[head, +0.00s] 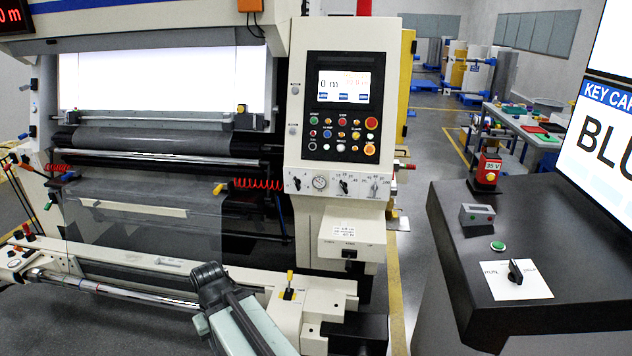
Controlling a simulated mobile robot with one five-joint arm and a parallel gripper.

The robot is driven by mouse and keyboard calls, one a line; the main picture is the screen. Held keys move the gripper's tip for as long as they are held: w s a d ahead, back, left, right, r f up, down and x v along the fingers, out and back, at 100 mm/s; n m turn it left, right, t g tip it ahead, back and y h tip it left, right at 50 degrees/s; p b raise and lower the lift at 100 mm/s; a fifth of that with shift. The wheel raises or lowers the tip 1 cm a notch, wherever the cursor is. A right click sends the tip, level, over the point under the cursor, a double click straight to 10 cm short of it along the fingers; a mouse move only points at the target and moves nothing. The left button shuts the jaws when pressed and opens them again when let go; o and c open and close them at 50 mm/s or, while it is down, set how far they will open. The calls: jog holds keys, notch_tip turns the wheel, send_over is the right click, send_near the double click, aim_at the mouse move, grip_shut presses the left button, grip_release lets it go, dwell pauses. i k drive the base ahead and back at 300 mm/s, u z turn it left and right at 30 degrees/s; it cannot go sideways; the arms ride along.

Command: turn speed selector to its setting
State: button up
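I cannot tell for sure which control is the speed selector. The machine's cream control panel has a row of dials below its buttons: a small black knob (297,184) at the left, a black pointer knob (345,187) with a printed scale in the middle, and a grey knob (375,187) with a scale at the right. A black selector knob (515,272) stands on a white labelled plate (537,286) on the dark console at right. Its label is too small to read. My arm shows at bottom centre, apart from all these knobs; no gripper fingertips show.
The panel has a lit screen (343,87) and several coloured buttons. A round gauge (320,182) sits between the dials. A label box (351,235) juts out below. The dark console (455,215) carries a green button (498,246) and small meter (477,214). Floor shows between machine and console.

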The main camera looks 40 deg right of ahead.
aim_at(344, 184)
jog(key=z, duration=0.1)
jog(key=i, duration=0.9)
jog(key=z, duration=0.8)
jog(key=i, duration=0.65)
jog(key=z, duration=0.55)
jog(key=k, duration=0.75)
jog(key=z, duration=0.2)
jog(key=i, duration=0.75)
jog(key=u, duration=0.1)
